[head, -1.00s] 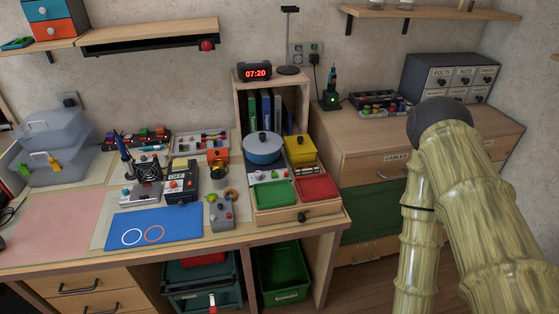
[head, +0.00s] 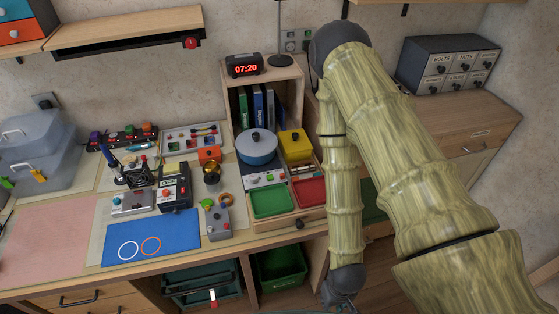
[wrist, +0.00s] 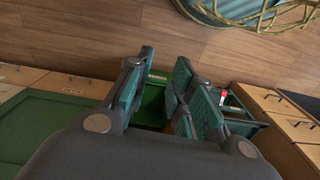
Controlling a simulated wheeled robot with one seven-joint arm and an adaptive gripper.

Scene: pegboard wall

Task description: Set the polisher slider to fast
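A small grey box (head: 217,222) with a red spot on its front and a green knob-like part on top stands at the right end of the desk mat area. It may be the polisher; its slider and markings are too small to read. My gripper (head: 341,303) hangs low at the bottom edge of the head view, right of the desk and well apart from the box. In the wrist view my gripper (wrist: 160,98) has its teal-padded fingers spread, with nothing seen between them. The box is not seen in the wrist view.
A black box marked OFF (head: 174,192), a blue mat (head: 180,226) and a green tray (head: 270,202) lie close around the grey box. A red tray (head: 309,191) is farther right. A green bin (head: 282,270) sits under the desk. The pink mat (head: 48,235) is clear.

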